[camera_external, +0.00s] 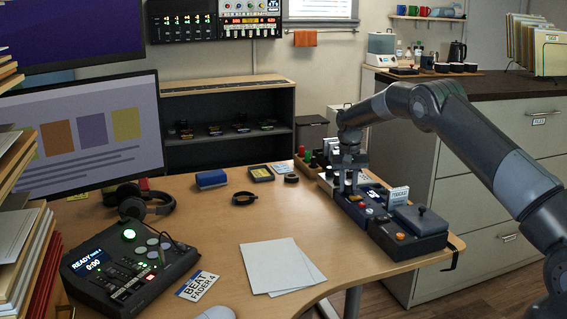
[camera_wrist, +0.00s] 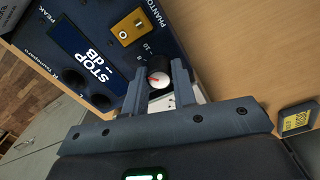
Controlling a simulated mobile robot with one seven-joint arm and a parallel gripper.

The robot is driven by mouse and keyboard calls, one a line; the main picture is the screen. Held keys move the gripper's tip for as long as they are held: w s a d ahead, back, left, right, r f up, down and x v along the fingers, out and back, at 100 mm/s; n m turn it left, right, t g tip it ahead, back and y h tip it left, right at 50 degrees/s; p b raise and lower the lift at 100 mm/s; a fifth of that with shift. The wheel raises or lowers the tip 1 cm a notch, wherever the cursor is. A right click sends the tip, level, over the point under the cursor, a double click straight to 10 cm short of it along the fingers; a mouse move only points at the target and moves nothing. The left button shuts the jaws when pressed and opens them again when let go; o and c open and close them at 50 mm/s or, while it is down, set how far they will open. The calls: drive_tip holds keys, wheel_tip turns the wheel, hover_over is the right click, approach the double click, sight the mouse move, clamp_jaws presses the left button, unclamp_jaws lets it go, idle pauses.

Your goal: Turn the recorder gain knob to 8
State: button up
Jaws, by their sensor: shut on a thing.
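The recorder (camera_external: 378,190) is a dark blue box in the row of devices at the table's right side. In the wrist view its panel (camera_wrist: 112,28) shows a screen (camera_wrist: 85,52) reading "STOP -- dB". The gain knob (camera_wrist: 159,79) is black with a white cap and a short red pointer mark. The numbers 8 and 10 are printed beside it; I cannot tell exactly which number the pointer meets. My gripper (camera_wrist: 160,68) is shut on the knob, one finger on each side. In the external view my gripper (camera_external: 349,182) is down over the recorder and hides the knob.
An orange switch plate (camera_wrist: 131,27) and several black knobs lie close by on the panel. A dark box with a round-topped lever (camera_external: 420,220) stands in front of the recorder. White papers (camera_external: 270,263) and headphones (camera_external: 135,204) lie on the table.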

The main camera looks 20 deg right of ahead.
sight(347, 184)
idle(0.3)
drive_tip(key=o, duration=1)
wheel_tip(347, 184, up, 11)
drive_tip(key=shift+a, duration=0.15)
drive_tip(key=shift+f, duration=0.1)
